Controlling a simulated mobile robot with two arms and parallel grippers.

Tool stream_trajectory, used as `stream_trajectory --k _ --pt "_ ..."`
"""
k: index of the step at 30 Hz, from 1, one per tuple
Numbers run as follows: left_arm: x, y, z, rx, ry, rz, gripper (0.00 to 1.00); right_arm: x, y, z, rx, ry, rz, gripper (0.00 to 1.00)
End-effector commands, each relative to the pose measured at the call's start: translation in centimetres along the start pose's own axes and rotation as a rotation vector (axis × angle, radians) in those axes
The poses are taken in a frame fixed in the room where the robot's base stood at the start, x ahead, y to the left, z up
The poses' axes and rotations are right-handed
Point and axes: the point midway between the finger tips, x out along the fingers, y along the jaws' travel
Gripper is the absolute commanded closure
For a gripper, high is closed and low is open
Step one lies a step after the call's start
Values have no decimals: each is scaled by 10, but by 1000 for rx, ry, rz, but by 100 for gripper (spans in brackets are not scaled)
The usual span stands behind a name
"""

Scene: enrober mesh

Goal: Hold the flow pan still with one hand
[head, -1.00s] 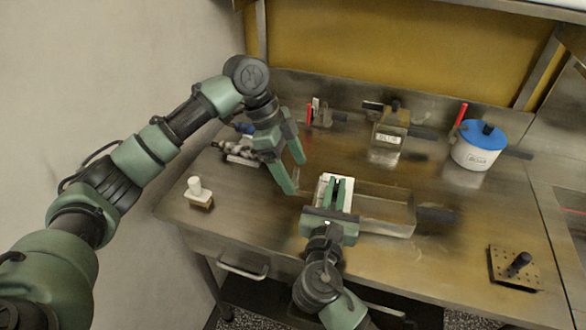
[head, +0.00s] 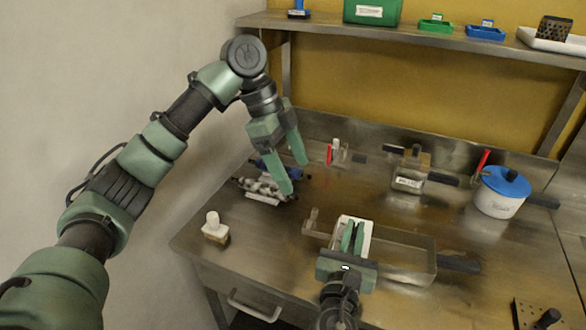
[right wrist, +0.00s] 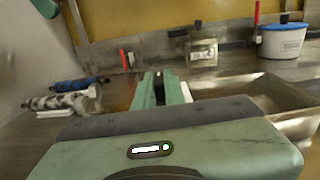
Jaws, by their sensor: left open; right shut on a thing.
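The flow pan (head: 418,242), a shallow rectangular metal pan with a black handle on its right, lies on the steel bench. It shows in part in the right wrist view (right wrist: 262,88). My right gripper (head: 352,240) is over the pan's left part, its fingers shut on what looks like a white piece (head: 366,238). The fingers hide much of that piece and its contact with the pan. A dark bit shows between the fingertips in the right wrist view. My left gripper (head: 293,178) is open and empty, up and left of the pan, apart from it.
A white-topped block (head: 215,228) stands front left. A labelled metal container (head: 408,178) and a blue-lidded white pot (head: 498,195) stand at the back. A perforated plate (head: 535,314) lies front right. A shelf (head: 400,42) runs above.

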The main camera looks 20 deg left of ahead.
Motion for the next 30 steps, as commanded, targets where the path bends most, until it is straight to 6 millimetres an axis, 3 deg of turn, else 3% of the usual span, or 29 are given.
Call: stream_trajectory --k 2,3,6,20,30 --pt "1 0 0 0 0 0 20 -1 -1 -7 -4 14 -2 100" --pt "1 0 0 0 0 0 20 -1 -1 -7 -4 14 -2 86" --pt "1 0 0 0 0 0 20 -1 -1 -7 -4 14 -2 64" --pt "1 0 0 0 0 0 20 -7 0 -3 0 5 1 64" --pt "1 0 0 0 0 0 20 -74 0 -4 0 10 1 64"
